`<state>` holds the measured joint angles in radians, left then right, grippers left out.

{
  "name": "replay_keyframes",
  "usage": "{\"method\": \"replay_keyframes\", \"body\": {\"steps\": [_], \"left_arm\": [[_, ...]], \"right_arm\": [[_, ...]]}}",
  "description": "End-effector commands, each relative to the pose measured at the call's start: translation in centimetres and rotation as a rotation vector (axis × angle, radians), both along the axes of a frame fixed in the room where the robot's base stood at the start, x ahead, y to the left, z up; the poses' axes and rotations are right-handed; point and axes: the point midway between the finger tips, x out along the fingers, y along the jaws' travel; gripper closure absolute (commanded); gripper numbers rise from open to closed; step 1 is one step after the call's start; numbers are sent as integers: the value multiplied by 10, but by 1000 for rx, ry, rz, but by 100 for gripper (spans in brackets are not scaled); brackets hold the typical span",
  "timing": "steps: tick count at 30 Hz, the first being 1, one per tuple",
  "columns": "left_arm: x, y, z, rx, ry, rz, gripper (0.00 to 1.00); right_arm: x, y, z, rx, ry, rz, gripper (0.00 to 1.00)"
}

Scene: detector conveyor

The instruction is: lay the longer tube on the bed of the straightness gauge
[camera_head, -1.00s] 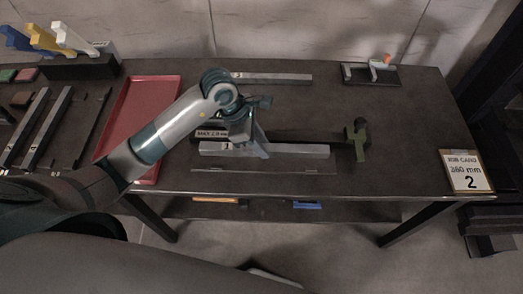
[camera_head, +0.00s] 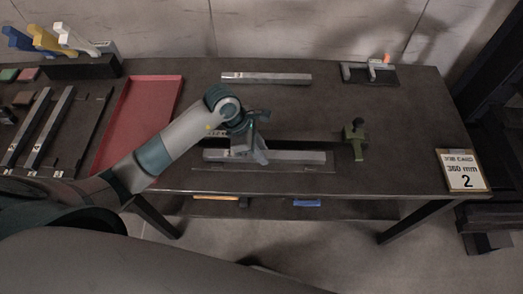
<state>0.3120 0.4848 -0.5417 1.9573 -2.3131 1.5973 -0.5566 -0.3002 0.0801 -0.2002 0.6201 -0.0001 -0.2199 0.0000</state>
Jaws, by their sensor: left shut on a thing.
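My left gripper (camera_head: 258,152) is shut on a long grey square tube (camera_head: 297,157), near its middle-left part. The tube lies left to right over the dark bed of the straightness gauge (camera_head: 315,168). It is on the bed or just above it; I cannot tell which. The gripper hides part of the tube and the gauge's label. Another grey tube (camera_head: 266,78) lies at the back of the table, apart from the gauge. My right gripper is not in view.
A green clamp-like piece (camera_head: 354,142) stands right of the tube's end. A red tray (camera_head: 137,112) lies left, partly behind my arm. Two bars (camera_head: 48,130) lie in a rack farther left. A small fixture (camera_head: 370,73) stands at back right. A job card (camera_head: 464,171) reads 360 mm, 2.

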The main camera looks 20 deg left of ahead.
Motion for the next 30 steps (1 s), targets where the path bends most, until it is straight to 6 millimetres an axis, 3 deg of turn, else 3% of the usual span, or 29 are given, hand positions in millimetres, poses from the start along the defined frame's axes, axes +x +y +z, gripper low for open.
{"method": "replay_keyframes", "body": {"steps": [1, 2, 3, 4, 18, 23, 30], "left_arm": [[1, 0, -1, -1, -3, 0, 100], [0, 0, -1, 0, 0, -1, 70], [0, 0, -1, 0, 0, 0, 60], [0, 0, -1, 0, 0, 0, 58], [0, 2, 3, 1, -2, 0, 58], [-1, 8, 18, 1, -5, -1, 58], [-5, 23, 55, 2, -6, 0, 58]], "right_arm": [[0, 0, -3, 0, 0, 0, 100], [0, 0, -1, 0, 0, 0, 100], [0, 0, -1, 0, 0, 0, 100], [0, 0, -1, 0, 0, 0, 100], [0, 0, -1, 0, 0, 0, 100], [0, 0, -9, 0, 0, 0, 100], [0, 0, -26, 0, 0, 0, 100]]}}
